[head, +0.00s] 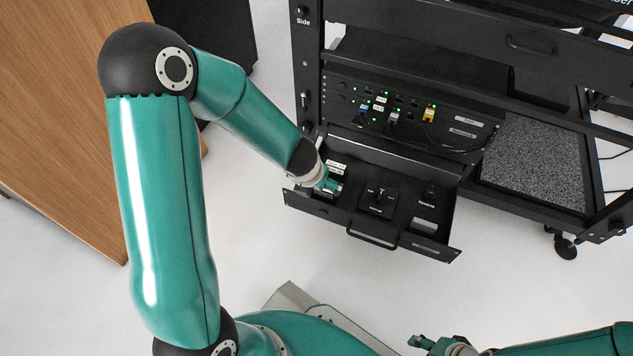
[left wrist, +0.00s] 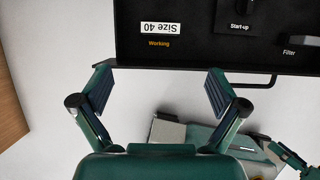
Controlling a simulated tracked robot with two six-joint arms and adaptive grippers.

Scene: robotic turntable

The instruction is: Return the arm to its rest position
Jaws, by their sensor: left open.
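My left arm (head: 160,200) reaches from the lower left up and over to the rack. Its gripper (head: 331,186) is at the left end of a pulled-out black drawer (head: 410,213). In the left wrist view the gripper (left wrist: 160,88) is open, its two fingers wide apart with nothing between them. The drawer's front edge (left wrist: 180,68) passes just beyond the fingertips; I cannot tell the height gap. My right gripper (head: 424,343) is low at the bottom edge of the head view, away from the rack; its jaw opening is too small to tell.
A wooden panel (head: 50,120) stands at left. White floor (head: 530,280) is clear in front.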

